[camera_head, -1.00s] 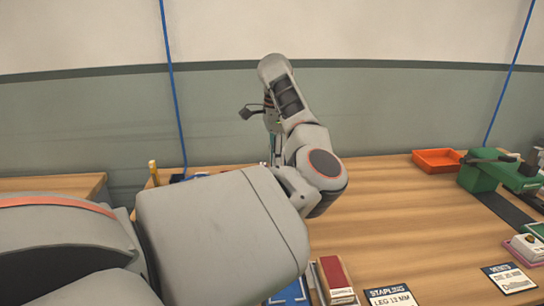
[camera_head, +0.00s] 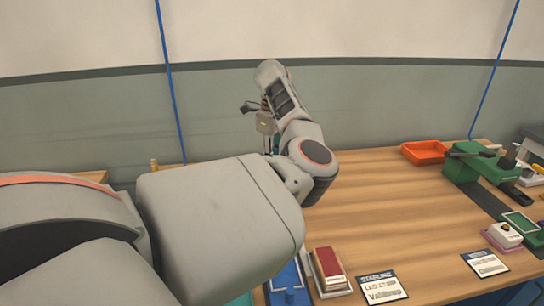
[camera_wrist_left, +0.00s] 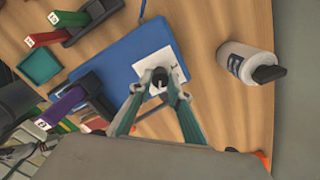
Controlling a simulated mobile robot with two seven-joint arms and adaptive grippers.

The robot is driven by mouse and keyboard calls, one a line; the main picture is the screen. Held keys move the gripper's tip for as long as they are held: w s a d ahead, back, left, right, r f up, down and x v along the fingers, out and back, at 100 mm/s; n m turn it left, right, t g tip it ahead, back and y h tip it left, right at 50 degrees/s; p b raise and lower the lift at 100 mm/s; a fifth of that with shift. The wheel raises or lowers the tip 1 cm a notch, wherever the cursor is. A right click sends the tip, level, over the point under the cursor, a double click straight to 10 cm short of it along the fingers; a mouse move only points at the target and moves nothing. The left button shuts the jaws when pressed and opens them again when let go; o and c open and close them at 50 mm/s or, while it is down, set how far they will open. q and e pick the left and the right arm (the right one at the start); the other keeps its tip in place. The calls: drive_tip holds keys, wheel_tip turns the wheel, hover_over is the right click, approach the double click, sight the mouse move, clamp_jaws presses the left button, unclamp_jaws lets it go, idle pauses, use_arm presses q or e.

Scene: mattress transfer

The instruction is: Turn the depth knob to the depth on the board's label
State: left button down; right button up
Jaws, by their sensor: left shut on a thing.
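In the left wrist view a small dark knob (camera_wrist_left: 160,77) stands on a white paper (camera_wrist_left: 153,60) with dark marks, which lies on a blue board (camera_wrist_left: 118,65). I cannot read the paper's marks or the knob's setting. My left gripper (camera_wrist_left: 157,88) has its two teal fingers on either side of the knob and is shut on it. In the head view my left gripper (camera_head: 268,143) is mostly hidden by my own arm, and the knob cannot be seen there. My right gripper is in neither view.
In the wrist view a white bottle (camera_wrist_left: 240,62) stands right of the board; a purple-handled tool (camera_wrist_left: 62,108) and a green tray (camera_wrist_left: 40,65) are left.

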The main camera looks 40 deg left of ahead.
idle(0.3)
use_arm(q)
drive_tip(key=c, duration=1.9)
unclamp_jaws()
wheel_tip(320, 180, up, 12)
